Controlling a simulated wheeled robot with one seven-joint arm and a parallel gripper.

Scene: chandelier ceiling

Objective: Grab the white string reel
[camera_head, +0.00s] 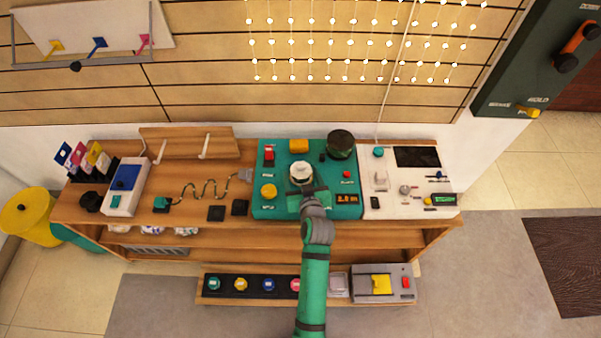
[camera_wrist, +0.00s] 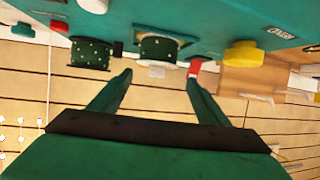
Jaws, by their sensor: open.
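The white string reel (camera_head: 301,172) is a round white piece on the teal panel (camera_head: 259,211) in the head view. My gripper (camera_head: 305,188) is at its near side, overlapping its lower edge in the picture; I cannot tell whether they touch. In the wrist view my gripper (camera_wrist: 158,79) is open, its two green fingers apart, with no reel seen held between them. That view looks upside down, with the teal panel (camera_wrist: 215,16) along its top. I cannot clearly identify the white reel there.
A dark green reel (camera_head: 340,144), a yellow block (camera_head: 298,146), a red switch (camera_head: 269,155) and a yellow knob (camera_head: 268,190) surround the white reel. A white panel (camera_head: 400,207) adjoins on the right. A winding wire (camera_head: 202,188) lies to the left.

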